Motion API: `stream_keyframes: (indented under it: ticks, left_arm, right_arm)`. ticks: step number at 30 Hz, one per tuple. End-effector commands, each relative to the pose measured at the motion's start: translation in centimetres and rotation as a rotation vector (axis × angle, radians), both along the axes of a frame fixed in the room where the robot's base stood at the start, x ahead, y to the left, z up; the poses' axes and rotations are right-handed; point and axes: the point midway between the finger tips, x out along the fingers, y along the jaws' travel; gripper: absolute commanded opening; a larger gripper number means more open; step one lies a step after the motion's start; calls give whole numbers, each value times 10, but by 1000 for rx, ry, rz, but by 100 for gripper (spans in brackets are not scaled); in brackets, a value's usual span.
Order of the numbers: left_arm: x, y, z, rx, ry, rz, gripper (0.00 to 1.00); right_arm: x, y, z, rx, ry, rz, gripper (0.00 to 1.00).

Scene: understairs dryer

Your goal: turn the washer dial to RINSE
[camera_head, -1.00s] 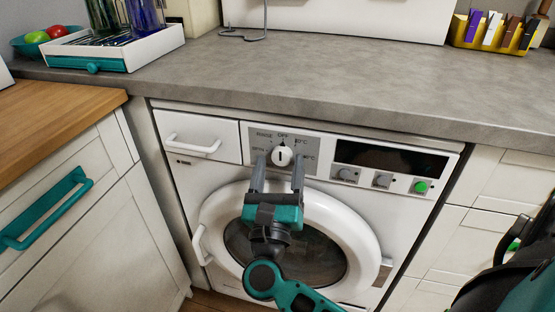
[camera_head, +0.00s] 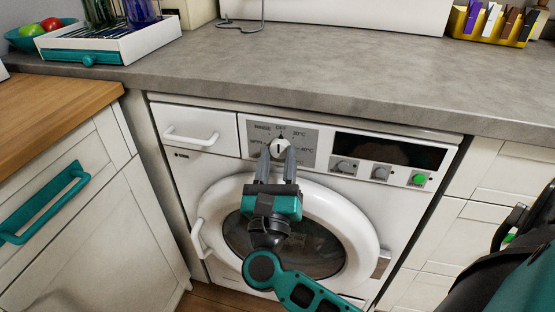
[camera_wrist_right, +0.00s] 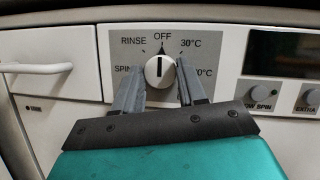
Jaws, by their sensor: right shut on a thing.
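The washer dial (camera_head: 279,147) is a round white knob on a grey panel at the top of the white washer (camera_head: 190,178). In the right wrist view the dial (camera_wrist_right: 159,71) has its dark mark upright, towards OFF. The wrist view shows the same gripper (camera_wrist_right: 160,76) around the dial's sides. My left gripper is not in view.
To the dial's right are a dark display (camera_head: 384,150), two grey buttons and a green button (camera_head: 417,179). A drawer handle (camera_head: 190,136) is on its left. The grey countertop (camera_head: 330,75) overhangs above.

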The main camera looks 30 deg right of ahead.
Motion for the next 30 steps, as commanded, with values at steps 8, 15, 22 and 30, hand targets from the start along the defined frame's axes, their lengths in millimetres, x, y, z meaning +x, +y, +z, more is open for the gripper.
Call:
stream_keyframes:
  ticks: [8, 15, 22, 30]
  left_arm:
    - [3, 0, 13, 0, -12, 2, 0]
    - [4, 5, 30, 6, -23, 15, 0]
    - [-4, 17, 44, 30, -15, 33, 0]
    - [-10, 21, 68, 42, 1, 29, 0]
  right_arm:
    - [0, 0, 3, -32, 41, 1, 10]
    - [-1, -1, 7, -131, 156, 2, 10]
    - [-2, -2, 9, -259, 307, 3, 10]
    - [-2, -2, 9, -391, 463, 3, 10]
